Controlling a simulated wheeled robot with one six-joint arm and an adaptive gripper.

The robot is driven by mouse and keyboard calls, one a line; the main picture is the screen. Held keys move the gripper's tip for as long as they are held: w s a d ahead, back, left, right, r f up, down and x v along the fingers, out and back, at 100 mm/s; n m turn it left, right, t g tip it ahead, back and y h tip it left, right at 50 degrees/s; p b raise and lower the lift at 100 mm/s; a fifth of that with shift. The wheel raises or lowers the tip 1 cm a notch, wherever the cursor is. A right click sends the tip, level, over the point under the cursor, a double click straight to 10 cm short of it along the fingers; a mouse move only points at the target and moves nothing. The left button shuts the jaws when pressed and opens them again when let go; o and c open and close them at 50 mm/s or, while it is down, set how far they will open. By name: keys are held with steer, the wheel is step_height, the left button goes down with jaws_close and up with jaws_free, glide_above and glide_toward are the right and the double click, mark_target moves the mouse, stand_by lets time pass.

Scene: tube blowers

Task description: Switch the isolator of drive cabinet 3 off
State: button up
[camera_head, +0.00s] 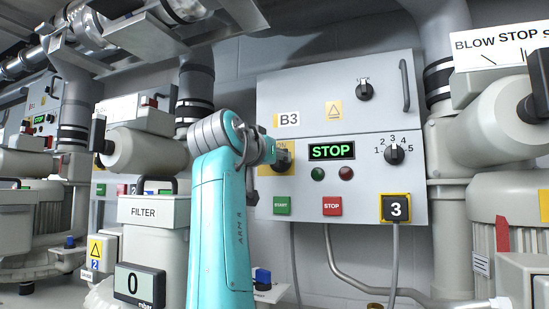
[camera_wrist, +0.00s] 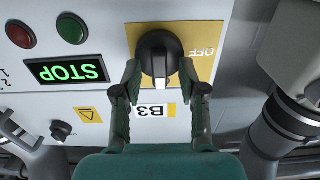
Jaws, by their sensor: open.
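The isolator is a black rotary knob (camera_wrist: 159,45) on a yellow plate (camera_wrist: 196,65), shown upside down in the wrist view. A white mark on the knob points towards the B3 label. OFF is printed on the plate to the knob's right in this view. In the head view the isolator (camera_head: 284,160) is at the left of drive cabinet 3 (camera_head: 355,175), partly hidden by my arm. My gripper (camera_wrist: 160,80) is open, with one finger on each side of the knob's lower part in the wrist view. I cannot tell whether the fingers touch it.
The cabinet also bears a lit STOP display (camera_head: 331,151), a numbered dial (camera_head: 394,154), green START (camera_head: 282,206) and red STOP (camera_head: 332,206) buttons, and an upper knob (camera_head: 364,91). Pipes and blower housings (camera_head: 500,145) crowd both sides.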

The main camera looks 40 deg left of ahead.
jaws_close()
steer(key=shift+n, duration=0.3)
steer(key=n, duration=1.1)
steer(key=f+n, duration=0.1)
steer(key=n, duration=0.5)
steer(key=shift+s+a, duration=0.1)
steer(key=shift+a, duration=0.25)
steer(key=shift+n, duration=0.3)
